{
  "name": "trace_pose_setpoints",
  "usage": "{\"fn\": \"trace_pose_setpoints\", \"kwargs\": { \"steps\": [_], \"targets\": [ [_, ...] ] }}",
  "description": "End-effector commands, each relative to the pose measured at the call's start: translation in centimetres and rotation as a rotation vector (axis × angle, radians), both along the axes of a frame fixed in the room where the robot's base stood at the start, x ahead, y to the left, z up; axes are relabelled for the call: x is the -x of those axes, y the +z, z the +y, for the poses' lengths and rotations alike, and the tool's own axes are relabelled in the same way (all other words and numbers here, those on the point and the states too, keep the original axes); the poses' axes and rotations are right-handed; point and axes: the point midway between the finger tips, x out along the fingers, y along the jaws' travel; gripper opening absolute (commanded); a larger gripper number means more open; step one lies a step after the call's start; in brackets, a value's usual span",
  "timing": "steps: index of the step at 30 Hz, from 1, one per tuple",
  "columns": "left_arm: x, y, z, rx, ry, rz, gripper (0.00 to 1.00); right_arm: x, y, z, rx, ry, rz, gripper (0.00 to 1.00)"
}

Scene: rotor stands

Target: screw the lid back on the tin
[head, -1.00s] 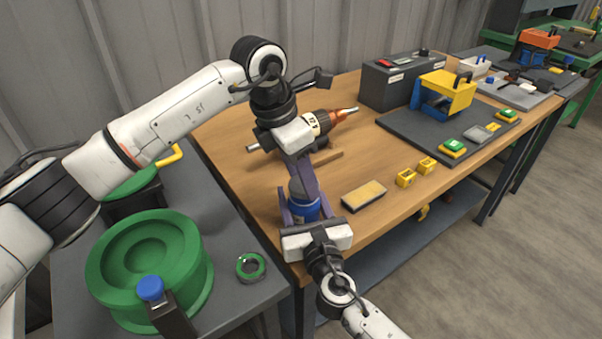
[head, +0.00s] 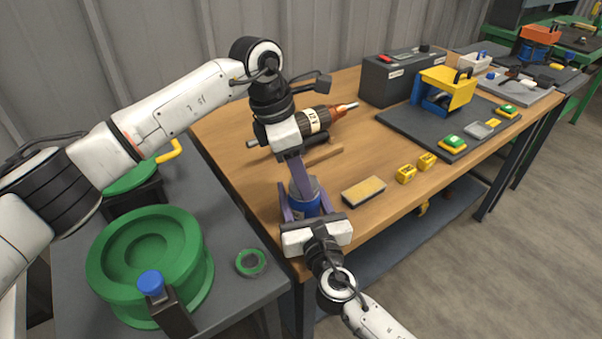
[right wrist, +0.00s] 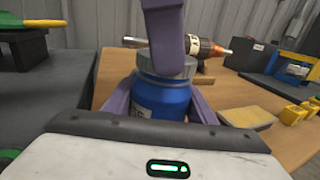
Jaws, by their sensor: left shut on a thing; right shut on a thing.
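The tin (head: 305,207) is blue and stands upright near the front left corner of the wooden table. It also shows in the right wrist view (right wrist: 160,101). Its grey lid (right wrist: 167,65) sits on top of the tin; whether it is threaded on cannot be told. My left gripper (head: 301,182) comes down from above and is shut on the lid, its purple fingers partly hiding it. My right gripper (head: 304,213) comes in from the front and is shut around the tin's body, one purple finger on each side.
A power tool (head: 310,122) lies behind the tin. A sponge-like block (head: 363,192) and yellow blocks (head: 406,174) lie to the right. A dark mat (head: 440,125) holds a yellow-blue stand. A green wheel-like part (head: 190,250) and a green ring (head: 251,263) are on the grey bench at left.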

Motion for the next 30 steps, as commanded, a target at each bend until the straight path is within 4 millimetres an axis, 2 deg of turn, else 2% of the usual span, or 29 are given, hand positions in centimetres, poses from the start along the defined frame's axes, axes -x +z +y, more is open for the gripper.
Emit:
{"fn": "trace_pose_setpoints", "kwargs": {
  "steps": [9, 15, 21, 29, 30],
  "targets": [
    [-0.46, 0.06, -0.15, 0.000, -0.546, 0.003, 0.26, 0.06, -0.10, 0.07, 0.004, 0.002, 0.000, 0.00],
    [-0.61, 0.03, -0.32, 0.000, -0.809, 0.001, 0.26, 0.06, -0.10, 0.07, 0.005, 0.002, 0.000, 0.00],
    [-0.58, 0.09, -0.21, 0.005, -0.905, -0.003, 0.26, 0.06, -0.09, 0.08, 0.006, 0.002, -0.001, 0.00],
    [-0.59, 0.10, -0.22, 0.006, -0.908, -0.004, 0.26, 0.06, -0.10, 0.06, 0.004, 0.002, 0.000, 0.00],
    [-0.59, 0.10, -0.22, 0.006, -0.908, -0.004, 0.51, 0.06, -0.10, 0.06, 0.004, 0.002, 0.000, 0.00]
  ]
}}
